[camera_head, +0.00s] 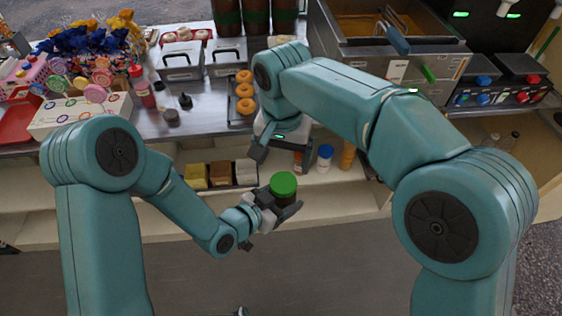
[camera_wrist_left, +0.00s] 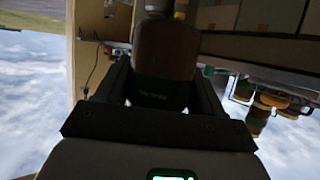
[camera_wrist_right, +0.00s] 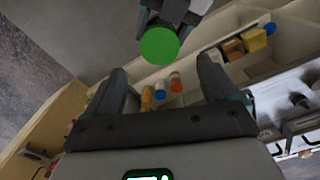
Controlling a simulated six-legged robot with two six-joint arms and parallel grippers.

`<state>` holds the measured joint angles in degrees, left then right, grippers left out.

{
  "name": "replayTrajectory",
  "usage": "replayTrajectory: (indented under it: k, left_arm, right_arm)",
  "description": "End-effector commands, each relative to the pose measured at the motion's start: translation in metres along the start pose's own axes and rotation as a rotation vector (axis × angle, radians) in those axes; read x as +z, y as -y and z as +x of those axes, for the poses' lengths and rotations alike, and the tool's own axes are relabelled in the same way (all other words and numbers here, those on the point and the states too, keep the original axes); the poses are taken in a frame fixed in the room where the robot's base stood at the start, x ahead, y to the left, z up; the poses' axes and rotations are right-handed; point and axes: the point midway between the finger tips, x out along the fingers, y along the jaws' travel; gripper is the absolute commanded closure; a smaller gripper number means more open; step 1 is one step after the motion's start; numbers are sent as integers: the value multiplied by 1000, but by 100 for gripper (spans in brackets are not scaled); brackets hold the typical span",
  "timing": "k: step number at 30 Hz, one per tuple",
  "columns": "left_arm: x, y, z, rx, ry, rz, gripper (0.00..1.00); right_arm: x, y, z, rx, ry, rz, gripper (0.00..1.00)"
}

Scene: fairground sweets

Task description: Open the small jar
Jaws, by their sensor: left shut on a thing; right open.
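The small jar (camera_head: 283,199) is dark with a green lid (camera_head: 284,183). My left gripper (camera_head: 278,208) is shut around the jar body and holds it in the air in front of the counter. In the left wrist view the dark jar (camera_wrist_left: 165,52) sits between the fingers; the lid cannot be made out there. My right gripper (camera_head: 279,156) is open and empty, above and behind the jar in the head view. In the right wrist view the green lid (camera_wrist_right: 159,46) lies beyond the open fingertips, apart from them. The lid appears to be on the jar.
The shelf below the counter holds bins (camera_head: 220,174) and a blue-capped bottle (camera_head: 325,157). On the counter (camera_head: 205,122) are doughnuts (camera_head: 245,91), a red-capped bottle (camera_head: 142,87) and a lollipop stand (camera_head: 62,112). Space in front of the shelf is free around the jar.

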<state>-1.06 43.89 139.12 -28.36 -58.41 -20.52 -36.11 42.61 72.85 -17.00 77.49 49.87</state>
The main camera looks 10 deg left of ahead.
Motion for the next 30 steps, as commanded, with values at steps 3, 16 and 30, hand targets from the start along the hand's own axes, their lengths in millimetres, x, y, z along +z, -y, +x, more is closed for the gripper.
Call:
replayTrajectory:
  k: [3,16,30]
  left_arm:
    - [-1,0,0,-1,-3,1,100]
    - [-1,0,0,-1,-2,1,100]
    - [-1,0,0,-1,-2,1,100]
  right_arm:
    - [0,-1,10,5,3,18,12]
    - [0,-1,72,3,2,15,12]
    - [0,-1,78,1,0,14,51]
